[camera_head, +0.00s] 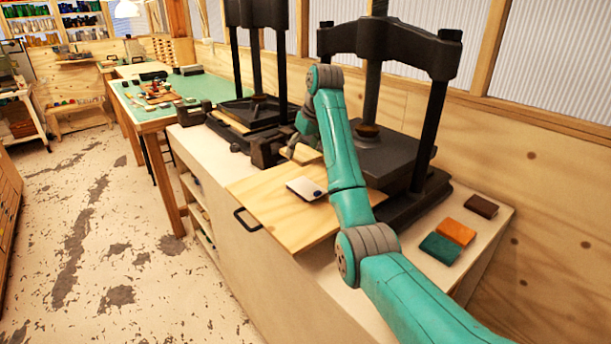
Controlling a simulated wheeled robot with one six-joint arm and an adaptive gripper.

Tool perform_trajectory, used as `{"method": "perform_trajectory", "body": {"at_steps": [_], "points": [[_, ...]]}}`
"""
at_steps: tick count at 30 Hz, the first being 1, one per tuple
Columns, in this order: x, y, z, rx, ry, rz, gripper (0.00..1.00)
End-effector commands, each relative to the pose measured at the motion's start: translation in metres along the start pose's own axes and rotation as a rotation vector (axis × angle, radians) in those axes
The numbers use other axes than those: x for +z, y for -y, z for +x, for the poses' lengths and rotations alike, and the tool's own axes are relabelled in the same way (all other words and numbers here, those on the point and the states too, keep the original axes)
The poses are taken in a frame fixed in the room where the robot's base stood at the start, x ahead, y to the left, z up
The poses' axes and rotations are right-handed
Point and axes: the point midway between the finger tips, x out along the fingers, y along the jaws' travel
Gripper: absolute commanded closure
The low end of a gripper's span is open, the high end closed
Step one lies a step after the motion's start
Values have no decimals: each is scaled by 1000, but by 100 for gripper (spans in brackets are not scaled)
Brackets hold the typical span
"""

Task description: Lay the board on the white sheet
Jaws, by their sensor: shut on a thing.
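My gripper (290,152) is beyond my teal forearm, between the two black presses, low over the bench. It is shut on a small tan board (310,157), which is partly hidden by the gripper and my arm. The white sheet (302,186) lies flat on a wooden tray (270,205) with a black handle at its front left. A small dark mark shows near the sheet's right corner. The board is behind the sheet and apart from it in the picture. Its exact height above the tray cannot be told.
Two black presses (375,155) stand at the back of the bench. Green, orange and brown blocks (455,232) lie at the right end. A green-topped table (190,88) with tools stands at the back left. The floor at left is clear.

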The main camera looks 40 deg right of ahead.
Motion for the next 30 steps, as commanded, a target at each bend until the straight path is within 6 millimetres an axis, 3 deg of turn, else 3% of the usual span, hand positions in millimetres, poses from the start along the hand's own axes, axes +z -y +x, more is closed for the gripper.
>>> {"method": "perform_trajectory", "body": {"at_steps": [12,22,30], "points": [[22,0,53,-1,1,1,55],[36,0,85,-1,2,0,55],[38,0,92,0,-1,0,55]]}}
